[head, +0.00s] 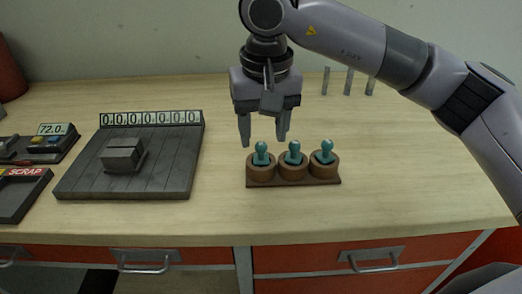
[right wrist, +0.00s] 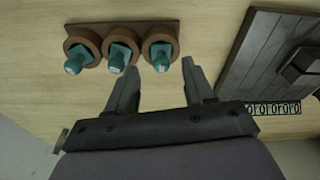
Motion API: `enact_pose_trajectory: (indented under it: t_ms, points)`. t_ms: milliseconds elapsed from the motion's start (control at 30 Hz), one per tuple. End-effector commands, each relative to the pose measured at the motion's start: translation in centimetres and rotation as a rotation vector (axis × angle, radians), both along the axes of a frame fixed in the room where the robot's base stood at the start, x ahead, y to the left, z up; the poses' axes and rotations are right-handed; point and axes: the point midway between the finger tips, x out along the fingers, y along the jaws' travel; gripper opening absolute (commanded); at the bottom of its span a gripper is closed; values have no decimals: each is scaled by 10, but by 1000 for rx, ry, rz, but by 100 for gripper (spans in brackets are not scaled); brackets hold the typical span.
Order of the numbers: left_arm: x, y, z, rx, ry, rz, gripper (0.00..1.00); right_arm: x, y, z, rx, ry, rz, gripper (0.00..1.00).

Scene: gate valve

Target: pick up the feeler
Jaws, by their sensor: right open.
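Three teal knobbed pieces stand upright in round brown cups on a brown rack (head: 293,183): the left piece (head: 261,153), the middle piece (head: 294,153) and the right piece (head: 326,151). I cannot tell by any label which thing is the feeler. My right gripper (head: 263,142) is open and empty, pointing down, over the left end of the rack. In the right wrist view, the left piece (right wrist: 161,62) shows near the gap between the fingertips (right wrist: 160,74). I see no contact. My left gripper is out of view.
A dark slatted plate (head: 85,180) with a grey block (head: 123,155) and a counter display (head: 152,118) stands left. A scrap tray (head: 38,190) and a 72.0 display (head: 54,129) are further left. Several thin grey posts (head: 348,82) stand behind. The table's right side is clear.

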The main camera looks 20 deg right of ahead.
Motion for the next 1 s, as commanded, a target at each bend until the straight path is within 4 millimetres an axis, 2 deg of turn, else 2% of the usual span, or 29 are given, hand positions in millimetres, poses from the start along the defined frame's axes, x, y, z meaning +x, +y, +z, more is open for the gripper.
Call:
enact_pose_trajectory:
  t_ms: [233, 533, 567, 700, 733, 1000]
  points:
    - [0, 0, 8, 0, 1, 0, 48, 10, 0, -35, 0, 3, -1, 53]
    - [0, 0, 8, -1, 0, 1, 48, 11, 0, -42, 2, 0, 0, 53]
    - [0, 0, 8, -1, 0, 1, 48, 11, 0, -42, 2, 0, -1, 50]
    - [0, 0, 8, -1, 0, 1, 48, 11, 0, -42, 1, 0, -1, 4]
    - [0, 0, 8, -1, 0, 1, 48, 11, 0, -42, 1, 0, -1, 0]
    - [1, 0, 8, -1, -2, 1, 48, 11, 0, -42, 1, 1, -1, 0]
